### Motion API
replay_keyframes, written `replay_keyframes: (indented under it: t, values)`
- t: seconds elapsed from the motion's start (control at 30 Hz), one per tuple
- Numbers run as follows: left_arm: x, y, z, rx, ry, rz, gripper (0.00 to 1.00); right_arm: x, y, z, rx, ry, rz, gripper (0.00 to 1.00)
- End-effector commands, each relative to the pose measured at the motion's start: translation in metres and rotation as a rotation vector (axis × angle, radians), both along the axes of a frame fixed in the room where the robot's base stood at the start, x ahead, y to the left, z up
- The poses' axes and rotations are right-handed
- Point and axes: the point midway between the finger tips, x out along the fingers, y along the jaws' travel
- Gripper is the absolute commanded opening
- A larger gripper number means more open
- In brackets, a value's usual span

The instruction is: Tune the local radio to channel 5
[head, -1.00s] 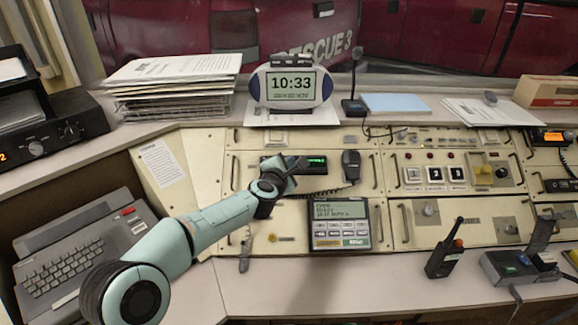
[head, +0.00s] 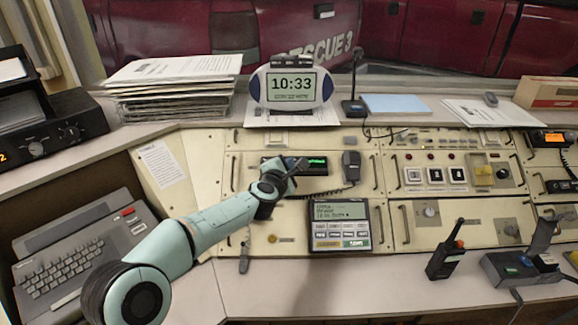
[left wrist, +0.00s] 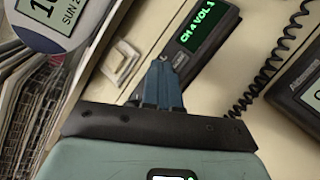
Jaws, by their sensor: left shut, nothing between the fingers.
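The local radio (head: 318,165) is a small black unit in the cream console panel with a green display. In the left wrist view the radio (left wrist: 208,30) display reads "CH 4 VOL 3". My left gripper (head: 300,163) is shut and empty, with its fingertips at the radio's control end beside the display. In the left wrist view the blue-grey fingers (left wrist: 163,84) are together and cover part of that end. I cannot tell whether they touch a control. My right gripper is not in view.
A handset (head: 351,166) with a coiled cord hangs right of the radio. A keypad unit with a screen (head: 340,225) sits below. A clock (head: 291,87) stands behind on the ledge. A handheld radio (head: 445,260) stands on the front desk. The desk's front middle is clear.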

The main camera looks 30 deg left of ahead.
Motion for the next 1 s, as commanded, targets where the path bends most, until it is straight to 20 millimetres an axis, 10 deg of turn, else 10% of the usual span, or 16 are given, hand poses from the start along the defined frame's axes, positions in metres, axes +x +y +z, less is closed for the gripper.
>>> replay_keyframes:
  t: [1.0]
  values:
    - [-0.021, -0.012, 0.04, 0.0, -0.002, 0.0, 0.0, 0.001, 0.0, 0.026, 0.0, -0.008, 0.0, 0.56]
